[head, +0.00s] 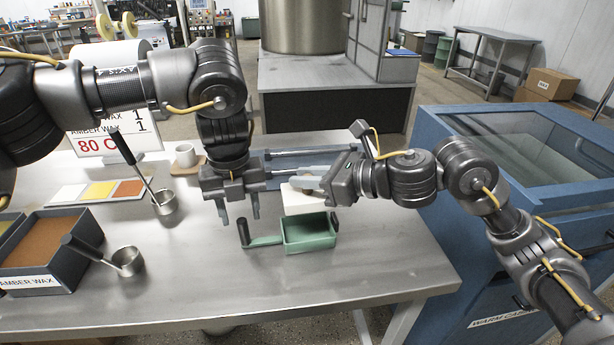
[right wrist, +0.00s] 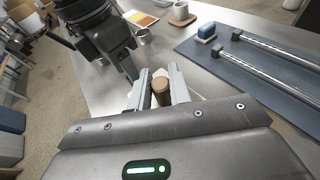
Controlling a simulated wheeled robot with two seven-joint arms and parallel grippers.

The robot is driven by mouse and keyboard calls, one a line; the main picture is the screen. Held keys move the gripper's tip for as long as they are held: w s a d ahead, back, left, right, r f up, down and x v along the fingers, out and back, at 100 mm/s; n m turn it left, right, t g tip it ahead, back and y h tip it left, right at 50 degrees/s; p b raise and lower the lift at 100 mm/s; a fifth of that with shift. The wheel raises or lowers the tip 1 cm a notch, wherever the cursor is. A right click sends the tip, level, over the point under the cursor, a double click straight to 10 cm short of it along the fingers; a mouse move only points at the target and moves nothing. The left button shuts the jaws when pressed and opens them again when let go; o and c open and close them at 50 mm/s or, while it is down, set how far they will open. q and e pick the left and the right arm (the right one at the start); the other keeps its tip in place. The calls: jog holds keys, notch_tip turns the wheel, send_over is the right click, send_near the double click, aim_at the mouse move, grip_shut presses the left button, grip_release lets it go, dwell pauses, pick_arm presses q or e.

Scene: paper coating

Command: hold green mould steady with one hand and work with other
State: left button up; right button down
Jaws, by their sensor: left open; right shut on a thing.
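The green mould (head: 318,246) is a shallow box on the steel table, with an arm ending in an upright dark handle (head: 243,232) on its left. My left gripper (head: 238,213) points down with its fingers apart around or just above that handle; contact cannot be told. My right gripper (head: 306,184) comes in from the right above the mould. It is shut on a brown wooden knob (right wrist: 161,94), seen between its fingers in the right wrist view. A white block (head: 300,203) shows under these fingers, over the mould's back part; its join to the knob is hidden.
Two metal ladles (head: 165,204) (head: 128,262) and an amber wax tank (head: 40,255) stand at left. A white cup (head: 185,155) sits behind my left gripper. A railed blue board (right wrist: 235,62) lies behind the mould. A blue cabinet (head: 450,290) borders the right; the front table is clear.

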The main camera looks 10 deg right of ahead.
pick_arm(q)
notch_tip(320, 180, up, 8)
jog(key=shift+r, duration=0.25)
